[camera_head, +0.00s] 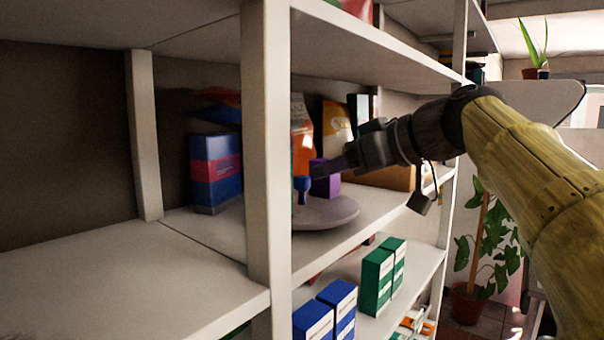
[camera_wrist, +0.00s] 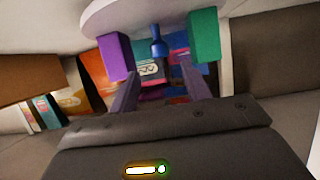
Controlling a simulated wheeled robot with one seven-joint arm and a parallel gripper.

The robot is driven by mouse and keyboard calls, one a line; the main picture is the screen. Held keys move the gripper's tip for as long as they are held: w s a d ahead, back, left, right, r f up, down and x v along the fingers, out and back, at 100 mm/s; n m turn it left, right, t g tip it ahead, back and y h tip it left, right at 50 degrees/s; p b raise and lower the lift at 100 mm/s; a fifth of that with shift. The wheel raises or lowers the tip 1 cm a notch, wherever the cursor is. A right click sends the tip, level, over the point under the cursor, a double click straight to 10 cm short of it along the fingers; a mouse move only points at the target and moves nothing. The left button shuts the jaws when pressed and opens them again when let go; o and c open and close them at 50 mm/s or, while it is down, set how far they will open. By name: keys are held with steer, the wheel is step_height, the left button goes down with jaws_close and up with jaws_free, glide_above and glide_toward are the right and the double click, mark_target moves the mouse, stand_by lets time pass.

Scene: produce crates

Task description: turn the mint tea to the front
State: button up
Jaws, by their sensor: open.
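A pale round turntable (camera_head: 335,213) sits on the middle shelf; its disc shows at the top of the wrist view (camera_wrist: 205,8), which looks upside down. It carries a purple box (camera_head: 328,180), a blue upright peg (camera_head: 302,190) and a green box (camera_wrist: 204,36), likely the mint tea, though I cannot read its label. In the head view the post hides most of the green box. My gripper (camera_head: 320,171) is open and empty, reaching in from the right above the turntable. In the wrist view the blue peg (camera_wrist: 157,43) appears between and just beyond the fingertips (camera_wrist: 159,68).
A white post (camera_head: 266,150) stands left of the turntable, and a shelf board (camera_head: 375,45) runs above my gripper. Blue-and-pink boxes (camera_head: 216,172) and orange bags (camera_head: 302,140) stand behind. Green boxes (camera_head: 378,280) and blue boxes (camera_head: 338,305) stand below. The left shelf (camera_head: 110,275) is bare.

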mark_target(305, 177)
steer(key=p+x, duration=0.2)
steer(key=x, duration=0.5)
steer(key=shift+w+a+r, duration=0.1)
steer(key=shift+w+a+f, duration=0.25)
steer(key=shift+a, duration=0.05)
steer(key=shift+s, duration=0.1)
steer(key=shift+c, duration=0.2)
jaws_close()
